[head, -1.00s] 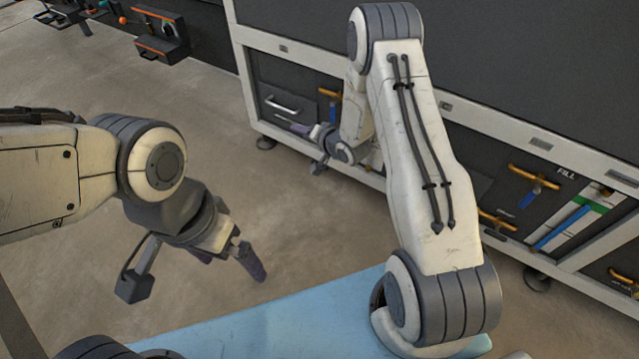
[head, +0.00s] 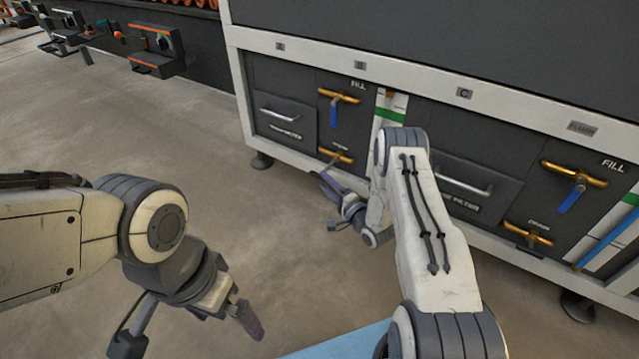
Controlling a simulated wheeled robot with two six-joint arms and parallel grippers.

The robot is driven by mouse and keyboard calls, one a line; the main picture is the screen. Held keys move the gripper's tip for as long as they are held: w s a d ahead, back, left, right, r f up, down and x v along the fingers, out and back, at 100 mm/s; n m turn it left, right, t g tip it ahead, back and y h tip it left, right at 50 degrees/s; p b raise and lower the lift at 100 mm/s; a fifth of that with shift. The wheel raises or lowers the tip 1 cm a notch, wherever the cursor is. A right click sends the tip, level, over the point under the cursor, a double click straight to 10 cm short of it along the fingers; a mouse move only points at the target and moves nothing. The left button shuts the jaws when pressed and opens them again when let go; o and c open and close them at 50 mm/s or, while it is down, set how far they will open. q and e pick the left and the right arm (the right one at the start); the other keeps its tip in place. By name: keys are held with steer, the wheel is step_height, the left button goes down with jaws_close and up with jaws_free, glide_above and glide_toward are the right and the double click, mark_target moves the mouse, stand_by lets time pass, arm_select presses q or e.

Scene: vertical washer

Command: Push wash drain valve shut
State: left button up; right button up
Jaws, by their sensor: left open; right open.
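The machine's left section carries a brass drain valve (head: 335,155) low on its dark panel, below a brass fill valve (head: 340,97) with a blue handle pointing down. The drain valve's handle is partly hidden and its angle is hard to tell. My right gripper (head: 328,202) is open and empty, just below and in front of that drain valve; I cannot tell whether it touches. A second drain valve (head: 528,232) sits in the right section, below another fill valve (head: 573,172). My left gripper (head: 190,328) is open and empty over the floor at lower left.
Filter drawers with bar handles, one left (head: 284,116) and one right (head: 463,187), sit beside the valves. My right arm hides part of the panel between them. A control box (head: 158,48) stands at the back left. The grey floor (head: 110,125) before the machine is clear.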

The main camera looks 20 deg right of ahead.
mark_target(324, 181)
steer(key=b+x, duration=0.1)
steer(key=x, duration=0.1)
steer(key=shift+w+a+f, duration=0.15)
steer(key=shift+w+f, duration=0.05)
steer(key=shift+w, duration=0.2)
steer(key=shift+w+a+r, duration=0.15)
steer(key=shift+w+r, duration=0.05)
steer(key=shift+w, duration=0.4)
arm_select(q)
step_height(324, 181, down, 2)
steer(key=shift+f, duration=0.2)
arm_select(e)
jaws_close()
stand_by(0.3)
